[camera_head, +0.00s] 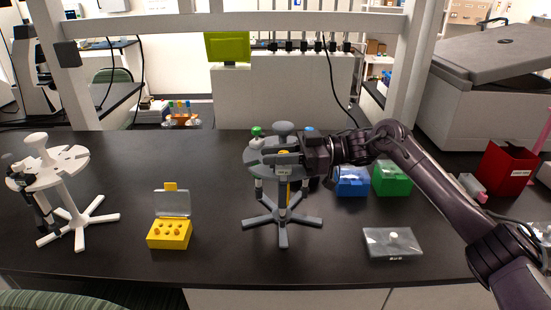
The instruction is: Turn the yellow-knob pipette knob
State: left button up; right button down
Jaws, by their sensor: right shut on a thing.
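A grey pipette stand (282,215) stands upright at the middle of the black bench. Several pipettes hang from its round top. The yellow-knob pipette (284,153) is at the front of the stand, with its yellow knob small and mostly covered by my right gripper. My right gripper (282,158) reaches in from the right at the height of the stand's top and is shut around the yellow knob. A green-knob pipette (257,131) and a blue-topped one (309,129) hang beside it. My left gripper is not in view.
A white pipette stand (66,192) with a dark pipette is at left. A yellow tip box (169,234) with raised lid stands left of centre. Blue (352,182) and green (391,179) boxes, a clear-lidded box (392,244) and a red bin (507,168) are at right.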

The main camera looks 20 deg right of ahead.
dwell(0.3)
jog(key=c, duration=1.2)
grip_release()
jog(key=shift+c, duration=0.2)
jog(key=shift+d+f, duration=0.1)
jog(key=shift+d, duration=0.2)
jog(key=d+b, duration=0.1)
jog(key=d, duration=0.1)
jog(key=d+b, duration=0.1)
jog(key=d, duration=0.1)
jog(key=d+b, duration=0.1)
jog(key=d, duration=0.1)
jog(key=shift+s+d, duration=0.25)
jog(key=shift+s, duration=0.15)
jog(key=shift+s+d, duration=0.1)
jog(key=shift+d, duration=0.25)
